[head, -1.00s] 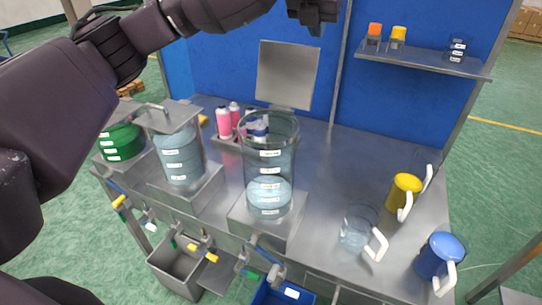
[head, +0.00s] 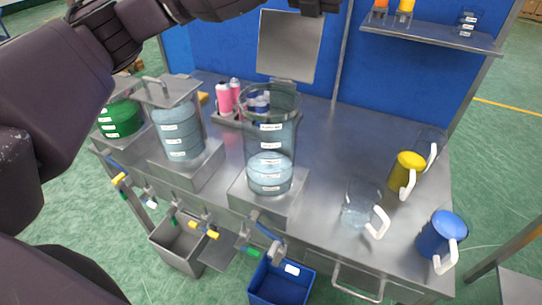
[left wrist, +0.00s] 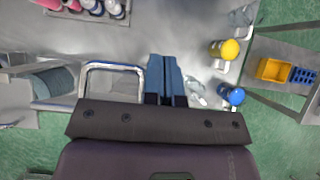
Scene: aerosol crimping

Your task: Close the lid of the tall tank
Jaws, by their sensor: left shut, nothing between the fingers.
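The tall tank (head: 271,150) is a clear cylinder on a metal block, with pale blue liquid in its lower part. Its square metal lid (head: 290,46) stands upright behind the rim, so the tank is open. My left gripper (head: 318,5) is at the top edge of the head view, beside the lid's upper right corner and partly cut off. In the left wrist view its blue fingers (left wrist: 166,75) are together and empty. A metal loop (left wrist: 113,68) shows left of them; I cannot tell whether it touches them. My right gripper is not in view.
A lidded tank (head: 178,132) and a green one (head: 121,118) stand to the left. Pink bottles (head: 223,98) stand behind. A clear jug (head: 358,208), yellow jug (head: 407,172) and blue jug (head: 440,234) stand right. A shelf (head: 430,40) is at the back right.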

